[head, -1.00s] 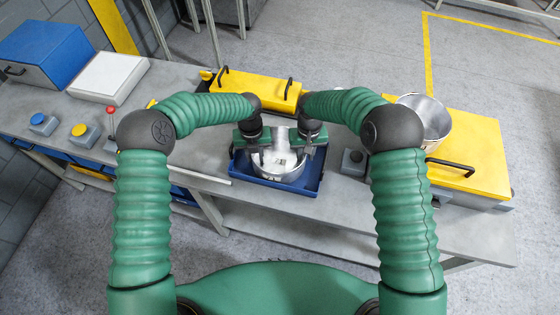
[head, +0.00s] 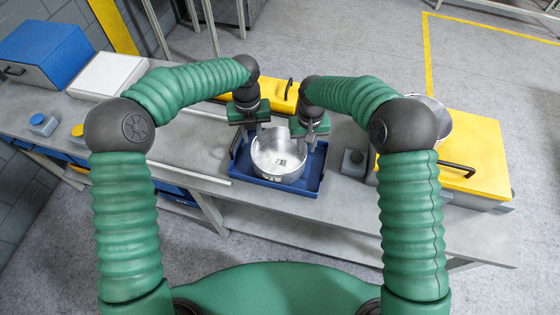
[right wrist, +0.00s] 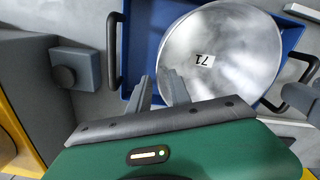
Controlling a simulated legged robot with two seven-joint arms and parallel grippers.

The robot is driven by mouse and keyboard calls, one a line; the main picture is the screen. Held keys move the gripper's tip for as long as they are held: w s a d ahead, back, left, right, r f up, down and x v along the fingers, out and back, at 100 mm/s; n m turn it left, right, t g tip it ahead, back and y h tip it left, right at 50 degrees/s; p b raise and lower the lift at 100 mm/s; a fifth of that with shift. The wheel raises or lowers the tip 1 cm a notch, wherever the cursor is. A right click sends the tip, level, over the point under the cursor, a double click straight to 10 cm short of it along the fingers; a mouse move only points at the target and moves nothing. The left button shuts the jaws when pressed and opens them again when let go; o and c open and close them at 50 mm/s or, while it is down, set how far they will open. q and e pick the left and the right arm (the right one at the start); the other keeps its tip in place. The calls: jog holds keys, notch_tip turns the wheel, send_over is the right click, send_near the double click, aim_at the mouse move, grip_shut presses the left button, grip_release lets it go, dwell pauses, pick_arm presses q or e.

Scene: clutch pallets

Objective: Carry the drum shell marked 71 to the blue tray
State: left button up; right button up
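The drum shell marked 71 (head: 279,166) is an open silvery bowl standing upright inside the blue tray (head: 316,177). Its 71 label (right wrist: 204,61) shows on its inner floor in the right wrist view. My left gripper (head: 249,135) is at the drum's far left rim, its fingers apart and seemingly empty. My right gripper (head: 308,139) is at the far right rim. In the right wrist view its two fingers (right wrist: 160,91) are spread with a gap between them. One finger overlaps the drum's edge in the picture; I cannot tell whether it touches.
The tray's black handle (right wrist: 113,50) is close to my right fingers. A grey box with a knob (head: 354,162) stands right of the tray. A yellow case (head: 480,160) carries a metal bucket (head: 438,112), partly behind my arm. Another yellow case (head: 276,94) lies behind the tray.

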notch_tip(320, 180, up, 6)
jog(key=shift+s+a+f, duration=0.1)
jog(key=shift+r, duration=0.35)
